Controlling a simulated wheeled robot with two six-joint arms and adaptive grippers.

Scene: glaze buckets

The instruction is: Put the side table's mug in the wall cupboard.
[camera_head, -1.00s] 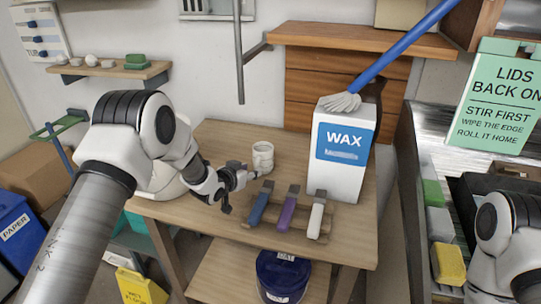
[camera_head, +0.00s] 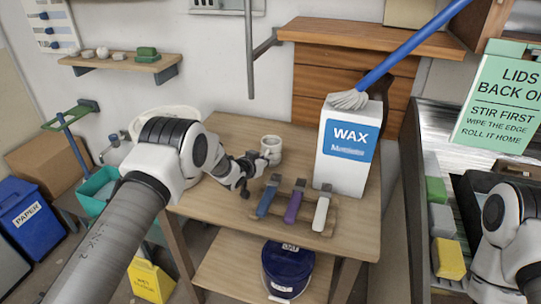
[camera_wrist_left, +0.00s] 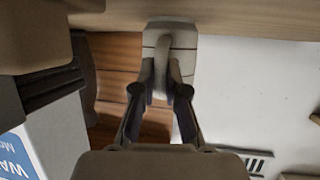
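The pale mug (camera_head: 270,146) stands upright on the wooden side table (camera_head: 235,128), behind the small rack. In the left wrist view the mug (camera_wrist_left: 171,33) is straight ahead, with its handle between the fingers. My left gripper (camera_head: 260,163) is at the mug's near side. In the left wrist view the fingers (camera_wrist_left: 162,80) lean inward and look shut on the handle. A brown wooden unit (camera_head: 483,22) at the top right is cut off by the frame; I cannot tell if it is the wall cupboard. My right gripper is out of view.
A tall WAX box (camera_head: 346,160) stands right of the mug, with a blue-handled mop (camera_head: 410,45) crossing above it. A rack with blue, purple and white-handled tools (camera_head: 294,206) is in front. A wooden shelf (camera_head: 375,38) juts from the wall behind.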

